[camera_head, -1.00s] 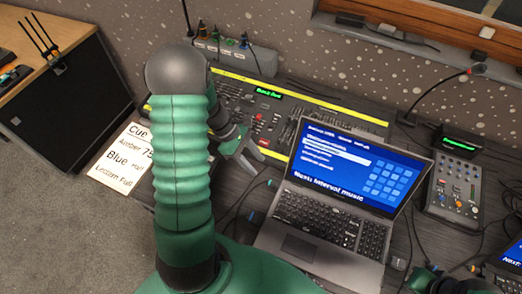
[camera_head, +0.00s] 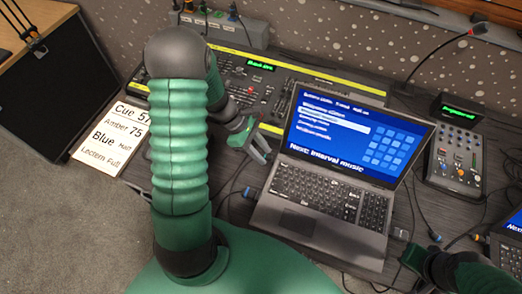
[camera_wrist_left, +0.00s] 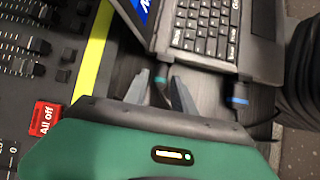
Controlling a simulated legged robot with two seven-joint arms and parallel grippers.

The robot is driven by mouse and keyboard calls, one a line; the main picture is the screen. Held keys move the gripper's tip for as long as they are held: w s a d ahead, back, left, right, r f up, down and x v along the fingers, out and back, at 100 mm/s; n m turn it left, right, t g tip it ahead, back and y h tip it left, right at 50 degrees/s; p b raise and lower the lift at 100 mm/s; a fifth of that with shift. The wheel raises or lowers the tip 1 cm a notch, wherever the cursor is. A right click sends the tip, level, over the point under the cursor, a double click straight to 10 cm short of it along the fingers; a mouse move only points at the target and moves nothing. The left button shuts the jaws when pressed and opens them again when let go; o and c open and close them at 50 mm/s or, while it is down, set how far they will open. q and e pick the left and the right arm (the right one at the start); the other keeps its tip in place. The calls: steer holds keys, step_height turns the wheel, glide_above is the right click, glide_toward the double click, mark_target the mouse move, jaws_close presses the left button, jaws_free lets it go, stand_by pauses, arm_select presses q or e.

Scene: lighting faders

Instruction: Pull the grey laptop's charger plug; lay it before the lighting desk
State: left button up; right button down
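The grey laptop (camera_head: 298,222) stands open on the dark table, its screen lit blue. On its left side sit a teal-tipped plug (camera_wrist_left: 161,79) and a blue plug (camera_head: 250,192), also in the left wrist view (camera_wrist_left: 238,96). A grey plug (camera_head: 400,233) sits by its right side. I cannot tell which is the charger's. My left gripper (camera_head: 257,142) is open beside the laptop's left edge. In the left wrist view its fingers (camera_wrist_left: 160,92) point at the teal-tipped plug, apart. My right gripper (camera_head: 415,259) is partly in view at lower right; its fingers are unclear. The lighting desk (camera_head: 282,75) lies behind.
A cue card (camera_head: 110,138) lies left of my left arm. A small mixer (camera_head: 455,160) stands right of the laptop, with another laptop (camera_head: 508,240) at the right edge. A gooseneck lamp (camera_head: 440,50) rises behind. Cables run along the laptop's left side.

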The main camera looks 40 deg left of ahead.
arm_select(q)
jaws_close()
steer(key=shift+a, duration=0.1)
steer(key=shift+s+a+p, duration=0.15)
steer(key=shift+s+a, duration=0.1)
steer(key=shift+a, duration=0.45)
steer(key=shift+s+a+p, duration=0.2)
steer(key=shift+s+a, duration=0.05)
steer(key=shift+a, duration=0.5)
steer(key=shift+s+a+p, duration=0.15)
steer(key=shift+s+a, duration=0.1)
steer(key=shift+a, duration=0.45)
